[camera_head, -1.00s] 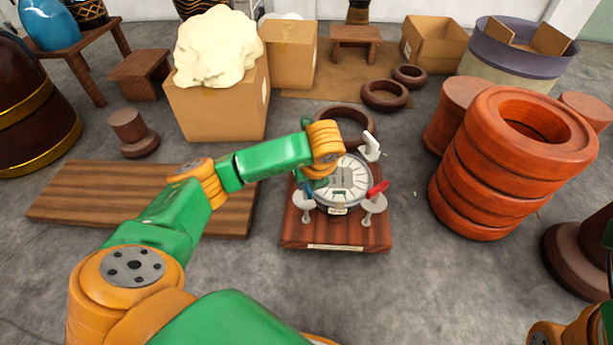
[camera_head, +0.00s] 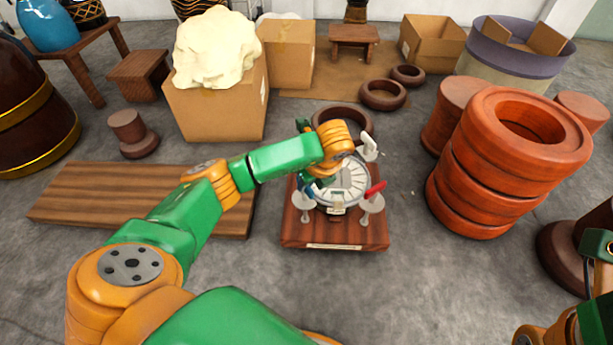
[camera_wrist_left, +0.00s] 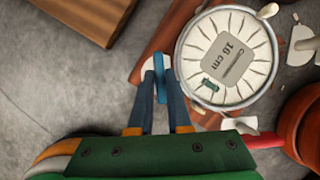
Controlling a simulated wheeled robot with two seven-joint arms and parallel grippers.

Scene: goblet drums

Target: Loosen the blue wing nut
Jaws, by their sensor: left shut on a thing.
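The blue wing nut (camera_wrist_left: 161,78) sits at the rim of the round drum head (camera_wrist_left: 226,58), which is labelled 16 cm. My left gripper (camera_wrist_left: 159,74) is shut on it, one finger on each side. In the head view the blue wing nut (camera_head: 308,190) shows at the left of the drum head, close to my left gripper (camera_head: 312,180), which is partly hidden by its own wrist. A red wing nut (camera_head: 375,188) is at the right front and a white one (camera_head: 368,148) at the right back. My right gripper is out of view.
The drum head is mounted on a wooden base (camera_head: 335,236) on the grey floor. A wooden board (camera_head: 130,205) lies to the left. Stacked orange rings (camera_head: 480,190) stand to the right, and a dark ring (camera_head: 345,113) lies behind. The floor in front is clear.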

